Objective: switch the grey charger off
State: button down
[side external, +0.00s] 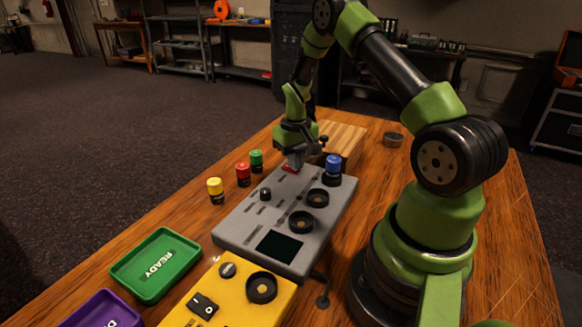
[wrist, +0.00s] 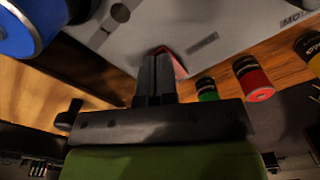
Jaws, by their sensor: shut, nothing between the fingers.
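The grey charger (side external: 260,211) lies on the wooden table, with a dark screen, round black wells, a black knob and a red switch (side external: 291,168) at its far end. My gripper (side external: 295,163) is shut and empty, pointing down at the red switch. In the wrist view the closed fingers (wrist: 155,75) cover most of the red switch (wrist: 174,62), and only its edge shows. I cannot tell whether the fingers touch it or which way it is set. The grey charger's top (wrist: 170,25) fills the upper middle of the wrist view.
A blue battery (side external: 333,168) stands in the charger, close to my gripper. Green (side external: 256,160), red (side external: 243,174) and yellow (side external: 215,189) batteries stand to the left. A yellow device (side external: 230,292), a green READY tray (side external: 155,264) and a purple tray (side external: 100,309) are nearer the camera.

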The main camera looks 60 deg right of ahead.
jog(key=shift+r, duration=3.4)
jog(key=s+a+r+t, duration=0.2)
jog(key=a+r+t, duration=0.1)
jog(key=a+r, duration=1)
jog(key=s+a+r+n+t+y, duration=0.1)
jog(key=s+a+r+t, duration=0.1)
jog(key=s, duration=0.4)
jog(key=s+a+r+n+t+y, duration=0.1)
jog(key=s+a+r+t, duration=0.1)
jog(key=s+a+r, duration=0.3)
jog(key=shift+s+a, duration=1.15)
jog(key=shift+s, duration=0.1)
